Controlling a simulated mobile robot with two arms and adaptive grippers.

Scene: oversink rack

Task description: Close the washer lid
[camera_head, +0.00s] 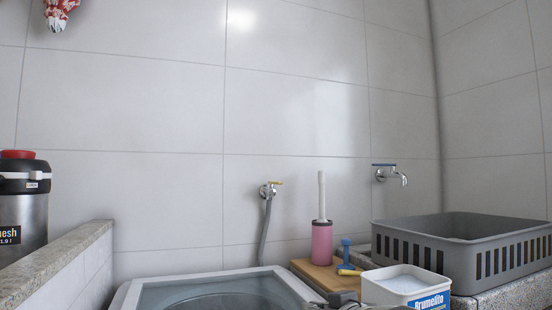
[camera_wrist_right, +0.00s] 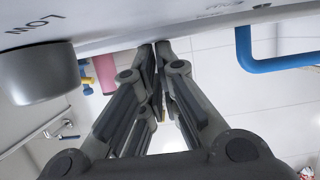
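The washer (camera_head: 122,297) is at the bottom of the head view, cut off by the lower edge. Its lid (camera_head: 215,289) shows as a grey-blue glass panel in a pale frame, with a dark curved rim visible through it. I cannot tell whether the lid is fully down. My right gripper (camera_wrist_right: 156,46) has its fingertips together, with nothing seen between them, close to a white panel with a grey knob (camera_wrist_right: 40,72) and the word LOW. Contact is unclear. Dark parts of my right arm show at the washer's right edge in the head view. My left gripper is out of view.
A grey crate (camera_head: 410,245) and a Brumelito tub (camera_head: 405,284) stand at right. A pink brush holder (camera_head: 322,243) stands on a wooden board (camera_head: 318,275). A hose (camera_head: 264,238) hangs behind the washer. A stone-topped low wall (camera_head: 60,247) borders the left.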

